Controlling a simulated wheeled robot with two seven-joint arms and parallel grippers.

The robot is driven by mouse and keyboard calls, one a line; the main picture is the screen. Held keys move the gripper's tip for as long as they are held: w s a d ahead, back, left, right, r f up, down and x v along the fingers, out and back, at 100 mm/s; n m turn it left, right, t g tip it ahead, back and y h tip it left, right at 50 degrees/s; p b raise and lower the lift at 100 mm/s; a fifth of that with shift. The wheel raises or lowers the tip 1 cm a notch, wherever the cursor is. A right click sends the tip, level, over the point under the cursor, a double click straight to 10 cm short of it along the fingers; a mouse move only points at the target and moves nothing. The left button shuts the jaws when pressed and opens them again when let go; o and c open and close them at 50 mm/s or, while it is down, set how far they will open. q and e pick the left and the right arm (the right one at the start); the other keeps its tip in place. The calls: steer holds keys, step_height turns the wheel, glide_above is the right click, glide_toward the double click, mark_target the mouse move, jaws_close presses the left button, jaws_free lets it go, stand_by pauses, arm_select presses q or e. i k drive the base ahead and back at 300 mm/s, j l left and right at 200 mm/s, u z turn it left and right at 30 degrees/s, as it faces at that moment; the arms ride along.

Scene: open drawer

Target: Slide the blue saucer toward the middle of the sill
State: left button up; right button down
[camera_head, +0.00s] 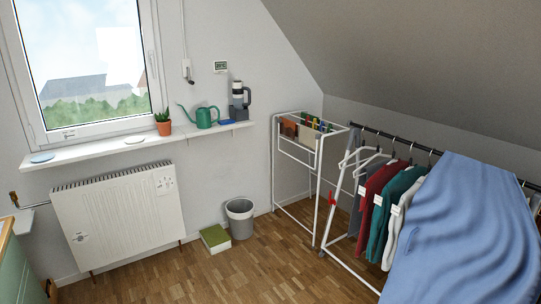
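A light blue saucer (41,157) lies flat near the left end of the white window sill (90,152), close to its front edge. A second, paler saucer (135,140) lies further right on the sill, left of a potted plant. Neither of my grippers shows in the head view, so their position relative to the saucer cannot be seen.
The sill also holds a terracotta pot with a plant (163,128), a green watering can (203,117), a small blue item (226,122) and a grey-black flask-like object (239,102). A white radiator (120,220) stands below. The sill between the two saucers is clear.

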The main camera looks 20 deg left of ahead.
mark_target(43, 157)
steer(key=i+j+u, duration=0.25)
steer(key=i+u, duration=1.45)
steer(key=i, duration=0.35)
steer(key=i+u, duration=0.35)
steer(key=i, duration=0.35)
steer(key=i+u, duration=0.4)
steer(key=i, duration=0.15)
steer(key=i+l+u, duration=0.1)
steer(key=i+u, duration=0.25)
steer(key=i, duration=0.15)
